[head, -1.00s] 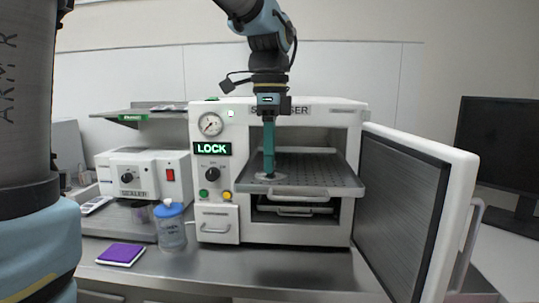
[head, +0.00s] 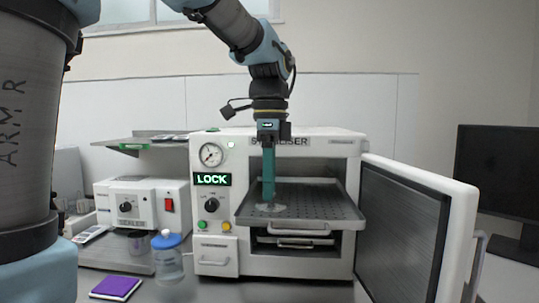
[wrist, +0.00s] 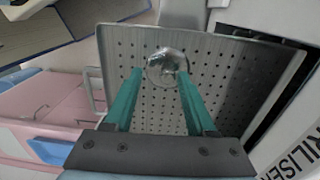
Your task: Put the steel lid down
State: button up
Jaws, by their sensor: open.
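The steel lid (wrist: 167,67) is a small, shiny round disc lying on the perforated metal tray (wrist: 228,62). In the head view the lid (head: 270,208) shows near the tray's left front part. The tray (head: 325,203) is pulled partly out of the steriliser. My gripper (wrist: 160,74) has teal fingers, which are apart, with the lid between and just beyond their tips. Whether a fingertip touches the lid's rim I cannot tell. In the head view my gripper (head: 268,203) points straight down at the lid, seen edge-on.
The steriliser (head: 215,253) has its door (head: 420,235) swung open to the right. A blue-capped bottle (head: 168,258), a purple pad (head: 116,287) and a sealer (head: 140,203) stand to its left. A second shelf is below the tray. The rest of the tray is bare.

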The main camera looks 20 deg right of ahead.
notch_tip(320, 180, up, 11)
jog(key=shift+w, duration=0.2)
jog(key=shift+d+f, duration=0.1)
dwell(0.4)
